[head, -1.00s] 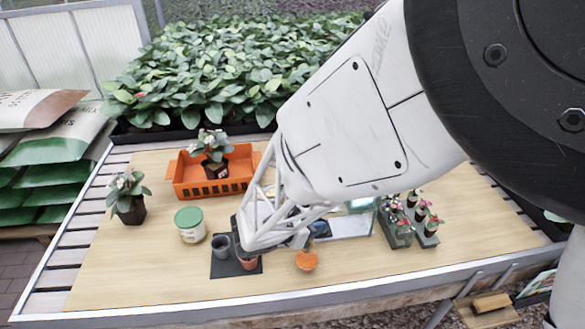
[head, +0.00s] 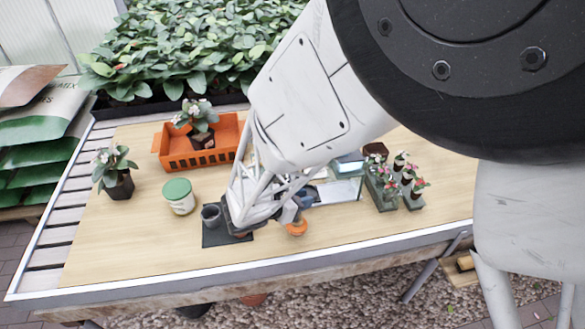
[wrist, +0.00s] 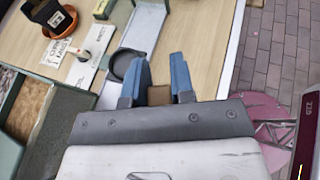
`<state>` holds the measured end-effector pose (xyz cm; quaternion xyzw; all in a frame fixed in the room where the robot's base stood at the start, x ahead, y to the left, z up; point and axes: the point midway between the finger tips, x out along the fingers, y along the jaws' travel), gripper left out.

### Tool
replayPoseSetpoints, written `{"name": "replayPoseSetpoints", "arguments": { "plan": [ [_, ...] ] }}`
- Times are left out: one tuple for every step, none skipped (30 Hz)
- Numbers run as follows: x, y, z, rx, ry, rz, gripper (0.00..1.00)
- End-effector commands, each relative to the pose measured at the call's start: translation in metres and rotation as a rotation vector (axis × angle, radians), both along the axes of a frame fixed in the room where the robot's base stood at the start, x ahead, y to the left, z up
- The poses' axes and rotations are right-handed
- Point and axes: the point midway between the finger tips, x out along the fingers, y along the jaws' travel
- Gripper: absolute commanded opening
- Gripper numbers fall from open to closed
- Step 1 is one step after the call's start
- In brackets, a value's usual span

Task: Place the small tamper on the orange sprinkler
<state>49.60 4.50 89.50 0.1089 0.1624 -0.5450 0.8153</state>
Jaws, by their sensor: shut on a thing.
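The orange sprinkler (head: 296,228) appears as a small round orange thing near the bench's front edge, right of the dark mat, partly covered by my gripper. My gripper (head: 299,207) is low, just behind and above it in the head view; I cannot tell whether they touch. In the wrist view my gripper (wrist: 163,68) has its blue fingers shut around a small brown block-like piece, which I take for the small tamper (wrist: 159,95). Only a little of it shows between the fingers. The sprinkler cannot be made out for certain in the wrist view.
A dark mat (head: 212,239) with a grey pot (head: 211,215) lies left of my gripper. A green-lidded jar (head: 179,198), an orange crate (head: 180,160) and potted plants stand further left and back. The front right is clear.

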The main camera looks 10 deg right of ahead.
Motion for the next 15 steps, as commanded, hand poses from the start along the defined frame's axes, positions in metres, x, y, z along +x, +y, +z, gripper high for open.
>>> {"name": "replayPoseSetpoints", "arguments": {
  "plan": [
    [-0.0001,0.0,-0.0013,0.0,0.001,0.0,0.0],
    [-0.0001,-0.0001,-0.002,0.0,0.001,0.0,0.0],
    [-0.0001,-0.0001,-0.0017,0.0,0.0,0.0,0.27],
    [-0.0001,-0.0001,-0.0017,0.0,0.0,0.0,0.32],
    [-0.0001,-0.0001,-0.0017,0.0,0.0,0.0,0.36],
    [-0.0001,-0.0001,-0.0017,0.0,0.0,0.0,0.43],
    [-0.0001,-0.0001,-0.0017,0.0,0.0,0.0,0.47],
    [-0.0001,-0.0001,-0.0017,0.0,0.0,0.0,0.48],
    [-0.0001,-0.0001,-0.0017,0.0,0.0,0.0,0.48],
    [-0.0001,-0.0001,-0.0017,0.0,0.001,0.0,0.48],
    [-0.0001,-0.0001,-0.0017,0.0,0.001,0.0,0.48],
    [-0.0001,-0.0001,-0.0017,0.0,0.001,0.0,0.48],
    [-0.0001,-0.0001,-0.0017,0.0,0.001,0.0,0.48],
    [-0.0001,-0.0001,-0.0017,0.0,0.001,0.0,0.48],
    [-0.0001,0.0,-0.0016,0.0,0.001,0.0,0.48]
  ]
}}
